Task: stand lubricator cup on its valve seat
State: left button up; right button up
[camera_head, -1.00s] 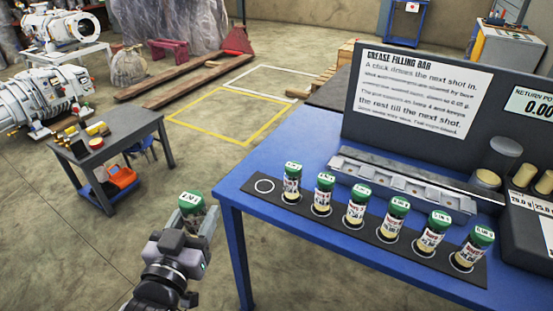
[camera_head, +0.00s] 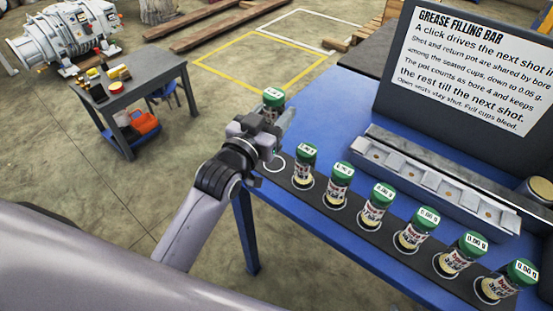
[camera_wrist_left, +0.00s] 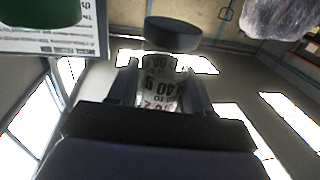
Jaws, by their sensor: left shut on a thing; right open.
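My left gripper (camera_head: 272,128) is shut on a lubricator cup (camera_head: 273,97) with a green cap and holds it upright beyond the blue bench's left corner. In the left wrist view the held cup (camera_wrist_left: 160,82) shows a white printed label between the fingers and a dark round end. An empty white ring seat (camera_head: 274,168) shows at the left end of the black strip (camera_head: 325,207), close to the gripper and partly hidden by it. Several similar green-capped cups (camera_head: 338,185) stand in a row on the other rings. My right gripper is not in view.
A segmented grey metal bar (camera_head: 430,180) lies behind the cup row on the blue bench (camera_head: 330,115). A grease filling sign (camera_head: 485,60) stands behind it. A small grey table (camera_head: 140,85) with small items stands on the floor at left.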

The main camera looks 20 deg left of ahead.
pick_arm(q)
notch_tip(320, 180, down, 10)
jog(key=shift+r, duration=0.2)
dwell(0.4)
jog(key=shift+f+b, duration=0.1)
jog(key=shift+b, duration=0.2)
jog(key=shift+f, duration=0.15)
jog(key=o, duration=1.1)
